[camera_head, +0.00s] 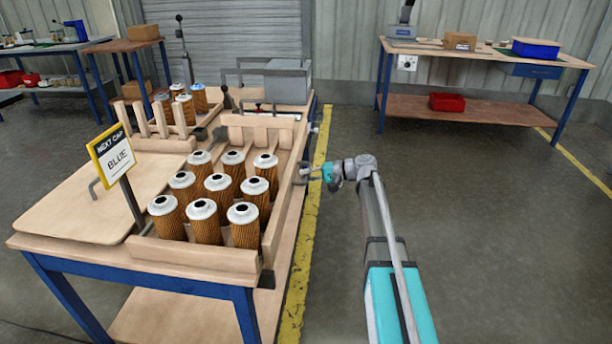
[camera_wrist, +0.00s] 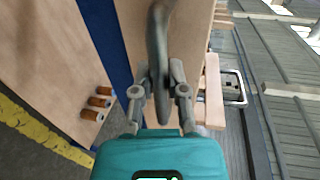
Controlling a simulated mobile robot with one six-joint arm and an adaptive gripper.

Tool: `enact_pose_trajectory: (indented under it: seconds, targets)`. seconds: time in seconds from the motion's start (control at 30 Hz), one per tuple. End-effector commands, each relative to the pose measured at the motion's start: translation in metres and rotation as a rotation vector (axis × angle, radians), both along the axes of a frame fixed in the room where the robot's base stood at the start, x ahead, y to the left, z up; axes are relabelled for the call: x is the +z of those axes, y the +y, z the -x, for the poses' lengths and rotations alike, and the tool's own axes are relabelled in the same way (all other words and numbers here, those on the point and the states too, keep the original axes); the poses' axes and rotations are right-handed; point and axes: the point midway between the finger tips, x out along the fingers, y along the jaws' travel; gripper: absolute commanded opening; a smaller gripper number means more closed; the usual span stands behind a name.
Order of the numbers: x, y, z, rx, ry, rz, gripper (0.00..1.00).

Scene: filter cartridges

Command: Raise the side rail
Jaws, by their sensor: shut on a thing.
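The side rail (camera_head: 284,204) is a long pale wooden board along the right edge of the workbench, beside the filter cartridges. A dark grey curved handle (camera_wrist: 156,38) stands out on the bench's right side. My gripper (camera_head: 314,172) is at this handle, about midway along the rail. In the wrist view my gripper (camera_wrist: 160,82) has its two fingers closed on the handle, one on each side. The handle's far end and its fixing to the rail are hard to make out.
Several pleated brown cartridges with white caps (camera_head: 218,182) stand in rows just left of the rail. A "NEXT CAP BLUE" sign (camera_head: 112,152) stands at the front left. The floor (camera_head: 480,230) to the right is clear up to another bench (camera_head: 480,108).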

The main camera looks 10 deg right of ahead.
Motion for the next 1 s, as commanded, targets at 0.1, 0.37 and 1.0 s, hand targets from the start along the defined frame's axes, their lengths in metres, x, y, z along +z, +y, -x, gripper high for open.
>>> enact_pose_trajectory:
  seconds: [0.1,0.37,1.0]
  targets:
    - [0.0033,0.0000,-0.0021,-0.003,-0.004,-0.014,0.00]
    - [0.0037,-0.0002,-0.0027,-0.004,-0.005,-0.014,0.42]
    - [-0.0031,0.0000,-0.0014,-0.002,-0.003,-0.010,0.54]
